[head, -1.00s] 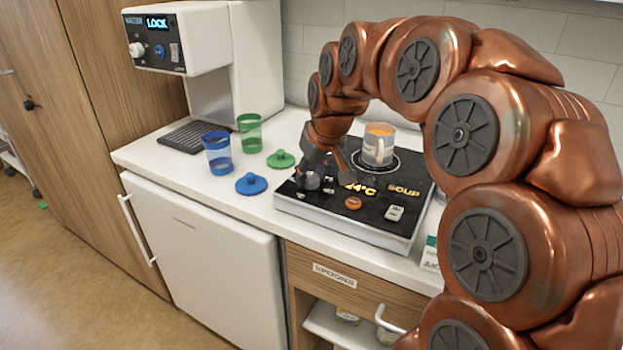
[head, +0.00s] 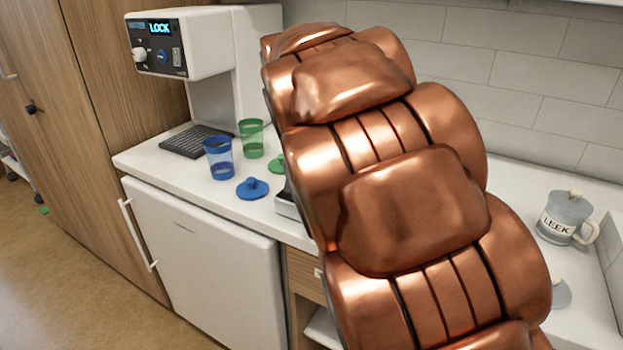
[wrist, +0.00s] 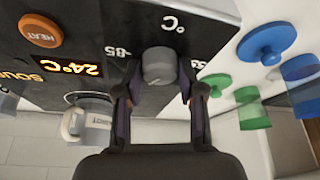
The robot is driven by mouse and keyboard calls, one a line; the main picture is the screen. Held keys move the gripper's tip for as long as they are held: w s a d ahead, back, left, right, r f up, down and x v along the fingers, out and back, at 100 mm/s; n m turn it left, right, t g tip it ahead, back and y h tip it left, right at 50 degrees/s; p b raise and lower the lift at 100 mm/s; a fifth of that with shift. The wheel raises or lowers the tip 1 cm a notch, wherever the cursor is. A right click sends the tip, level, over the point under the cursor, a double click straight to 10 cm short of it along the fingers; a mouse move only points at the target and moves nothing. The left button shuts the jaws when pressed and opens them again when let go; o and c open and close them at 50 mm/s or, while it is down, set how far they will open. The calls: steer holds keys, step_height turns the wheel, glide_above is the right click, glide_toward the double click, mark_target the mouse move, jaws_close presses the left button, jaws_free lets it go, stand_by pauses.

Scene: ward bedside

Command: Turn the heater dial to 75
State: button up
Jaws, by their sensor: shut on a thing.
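The heater dial (wrist: 158,66) is a grey round knob on the black heater panel (wrist: 105,15), seen in the wrist view. My gripper (wrist: 158,80) is shut on the dial, with one finger on each side. Printed marks, one reading 85, lie around the dial; the 75 mark and the dial's pointer cannot be made out. The orange display (wrist: 82,70) appears upside down and reads 24°C. An orange HEAT button (wrist: 40,30) is at the upper left. In the head view my arm hides the gripper, the dial and nearly all of the heater.
A mug (wrist: 90,125) stands on the heater. Blue (head: 219,158) and green (head: 251,138) cups and a blue lid (head: 252,188) are on the counter left of my arm. A dispenser (head: 180,45) showing LOCK stands behind them. A LEEK jar (head: 565,218) stands at the right.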

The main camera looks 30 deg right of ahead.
steer(key=shift+m, duration=0.3)
steer(key=o, duration=1.1)
steer(key=shift+o, duration=0.2)
steer(key=shift+r, duration=0.1)
steer(key=v, duration=1.2)
steer(key=shift+a, duration=0.1)
